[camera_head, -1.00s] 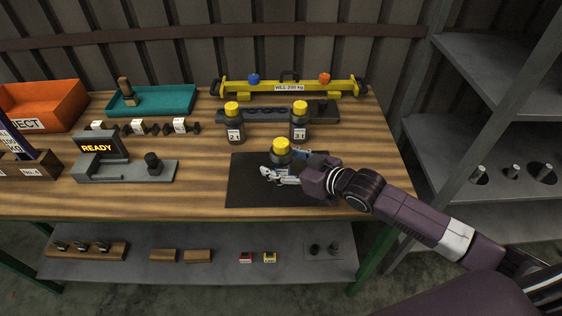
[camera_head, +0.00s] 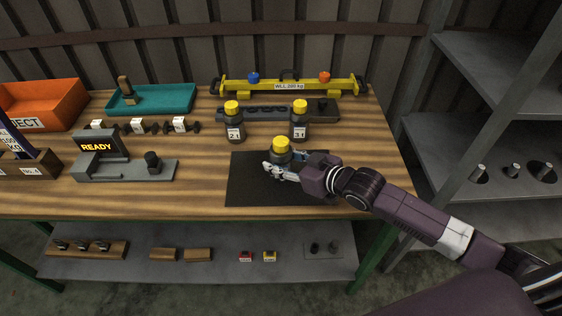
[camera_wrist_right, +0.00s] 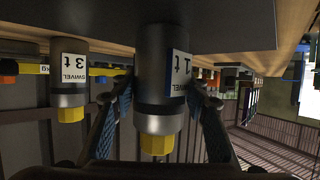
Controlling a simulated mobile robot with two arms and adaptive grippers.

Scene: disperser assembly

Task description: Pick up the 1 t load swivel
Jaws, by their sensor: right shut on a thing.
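The 1 t load swivel (camera_head: 281,145) is a dark cylinder with a yellow top, upright at the black mat (camera_head: 250,192). In the right wrist view, which is upside down, its "1 t" label shows on the swivel (camera_wrist_right: 160,62). My right gripper (camera_head: 279,168) is shut on its body, with one finger on each side in the wrist view (camera_wrist_right: 158,105). I see no clear gap between swivel and mat. The 2 t swivel (camera_head: 233,120) and 3 t swivel (camera_head: 299,120) stand behind it; the 3 t one also shows in the wrist view (camera_wrist_right: 69,85). My left gripper is not in view.
A yellow lifting beam (camera_head: 290,88) and a dark rack (camera_head: 260,112) lie at the back. A grey fixture with a "READY" display (camera_head: 98,147), a teal tray (camera_head: 180,97) and an orange bin (camera_head: 55,95) are on the left. The mat's front left is clear.

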